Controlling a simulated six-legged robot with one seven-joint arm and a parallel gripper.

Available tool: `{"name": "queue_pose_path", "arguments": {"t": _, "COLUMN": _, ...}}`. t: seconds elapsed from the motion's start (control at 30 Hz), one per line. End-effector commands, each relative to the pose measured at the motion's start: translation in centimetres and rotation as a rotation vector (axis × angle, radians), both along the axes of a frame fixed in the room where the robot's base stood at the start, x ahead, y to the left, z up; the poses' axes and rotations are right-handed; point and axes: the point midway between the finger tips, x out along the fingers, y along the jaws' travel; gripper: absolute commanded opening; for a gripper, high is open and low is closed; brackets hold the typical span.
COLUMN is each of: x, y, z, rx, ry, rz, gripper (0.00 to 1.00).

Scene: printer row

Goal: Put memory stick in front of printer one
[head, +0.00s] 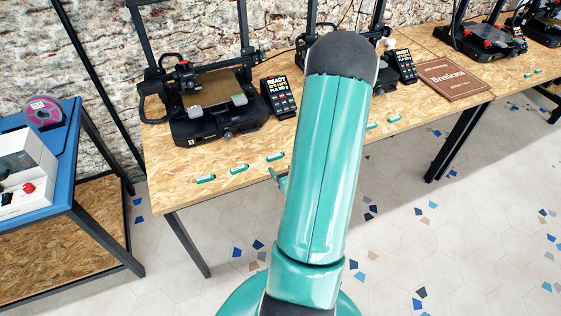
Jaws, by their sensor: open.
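Several small teal memory sticks lie on the wooden table (180,200). Three lie along the front edge before the leftmost printer (218,128): a left stick (205,179), a middle stick (239,169) and a right stick (275,157). More sticks (394,118) lie right of my arm, before a second printer (383,40) partly hidden by the arm. No readable number marks printer one. My gripper (280,180) is mostly hidden behind my arm; a small part shows at the table's front edge, below the right stick. No stick is seen in it.
A display (279,97) stands beside the leftmost printer, another (404,66) beside the second. A brown book (453,80) lies farther right, before more printers (480,38). A blue table (62,180) with a white box (22,172) and a spool (44,113) stands left. The tiled floor in front is clear.

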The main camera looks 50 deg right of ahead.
Motion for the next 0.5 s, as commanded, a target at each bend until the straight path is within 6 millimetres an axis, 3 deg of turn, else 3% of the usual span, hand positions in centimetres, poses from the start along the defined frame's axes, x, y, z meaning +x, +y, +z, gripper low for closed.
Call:
{"name": "queue_pose_path", "arguments": {"t": 0.2, "x": -2.4, "y": 1.3, "z": 1.2, "rx": 0.0, "ry": -0.001, "rz": 0.002, "gripper": 0.77}}
{"name": "queue_pose_path", "arguments": {"t": 0.5, "x": -2.6, "y": 1.5, "z": 1.4, "rx": -0.001, "ry": 0.003, "rz": 0.004, "gripper": 0.77}}
